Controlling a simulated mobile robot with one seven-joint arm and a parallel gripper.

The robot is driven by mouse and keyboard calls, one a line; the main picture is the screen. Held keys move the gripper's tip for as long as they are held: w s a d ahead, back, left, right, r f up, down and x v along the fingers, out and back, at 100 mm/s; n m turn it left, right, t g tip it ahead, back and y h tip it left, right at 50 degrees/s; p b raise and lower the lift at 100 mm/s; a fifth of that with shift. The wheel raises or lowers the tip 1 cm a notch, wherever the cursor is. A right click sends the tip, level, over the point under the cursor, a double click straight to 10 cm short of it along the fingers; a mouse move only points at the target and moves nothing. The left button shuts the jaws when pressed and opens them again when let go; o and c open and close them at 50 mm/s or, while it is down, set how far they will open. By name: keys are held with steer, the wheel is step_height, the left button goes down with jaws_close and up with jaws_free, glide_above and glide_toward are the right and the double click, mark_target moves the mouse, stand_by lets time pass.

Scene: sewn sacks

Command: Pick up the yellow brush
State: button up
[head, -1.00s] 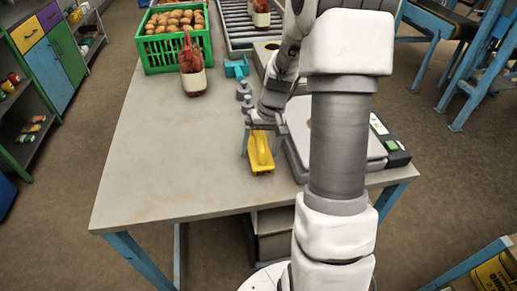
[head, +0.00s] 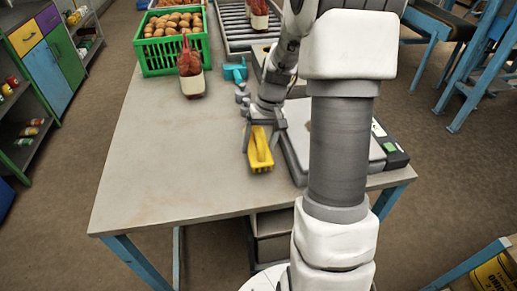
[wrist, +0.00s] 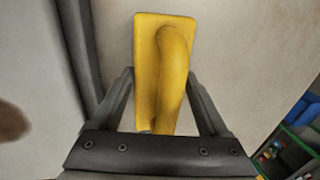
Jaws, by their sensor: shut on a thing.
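The yellow brush (head: 261,156) is near the front right part of the grey table, just left of the flat scale-like device. My gripper (head: 263,133) is shut on it, with one finger on each side. In the wrist view the brush (wrist: 165,60) shows its flat yellow block and rounded handle between the two fingers of my gripper (wrist: 163,85).
The table (head: 160,165) is bare to the left. A green crate of potatoes (head: 172,45), a sack with red contents (head: 191,80) and a teal object (head: 235,71) stand farther back. The scale-like device (head: 297,150) is close on the right.

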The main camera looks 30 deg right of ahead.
steer(key=shift+w+r, duration=0.2)
steer(key=shift+r, duration=0.85)
steer(key=w+r+p, duration=0.1)
steer(key=w+r, duration=0.5)
steer(key=w, duration=0.5)
steer(key=shift+w+d+r, duration=0.15)
steer(key=shift+r, duration=0.1)
steer(key=o, duration=0.8)
steer(key=c, duration=0.5)
steer(key=shift+d, duration=0.1)
